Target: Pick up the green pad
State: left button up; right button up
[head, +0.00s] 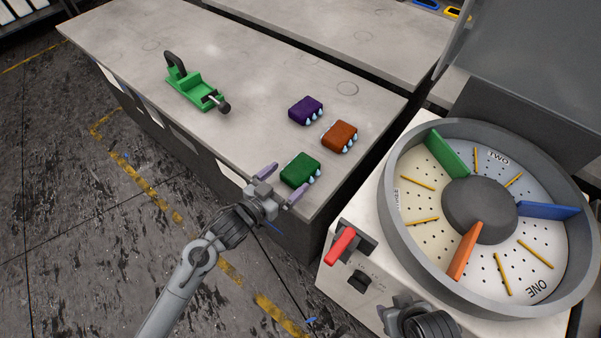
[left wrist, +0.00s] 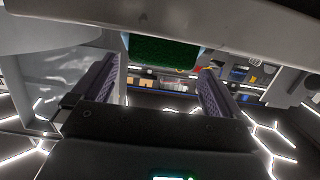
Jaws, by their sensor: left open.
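The green pad (head: 300,170) lies on the grey table near its front corner, with pale blue drop shapes along its right edge. It also shows in the left wrist view (left wrist: 165,52), at the top, beyond and between the fingers. My left gripper (head: 280,184) is open and empty just in front of the pad. Its two purple-grey fingers are spread, one to the pad's left and one toward its lower right. They look apart from the pad. My right gripper's fingers are not visible; part of my right arm (head: 422,318) shows at the bottom, beside the round machine.
A purple pad (head: 305,109) and an orange pad (head: 340,136) lie just behind the green one. A green clamp-like tool (head: 194,90) lies farther left on the table (head: 240,60). A round divided machine (head: 400,245) with a red lever (head: 341,246) stands at the right.

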aim_at(299, 169)
pick_arm(q)
jog(key=shift+w+d+f, duration=0.1)
jog(key=shift+w+d, duration=0.3)
jog(key=shift+w, duration=0.05)
jog(key=shift+w+d+f+b, duration=0.2)
jog(key=shift+w+d+b, duration=0.15)
jog(key=shift+b, duration=0.1)
jog(key=b+x, duration=0.1)
jog(key=x, duration=0.3)
jog(key=shift+w, duration=0.15)
jog(key=shift+c, duration=0.5)
jog(key=c, duration=0.9)
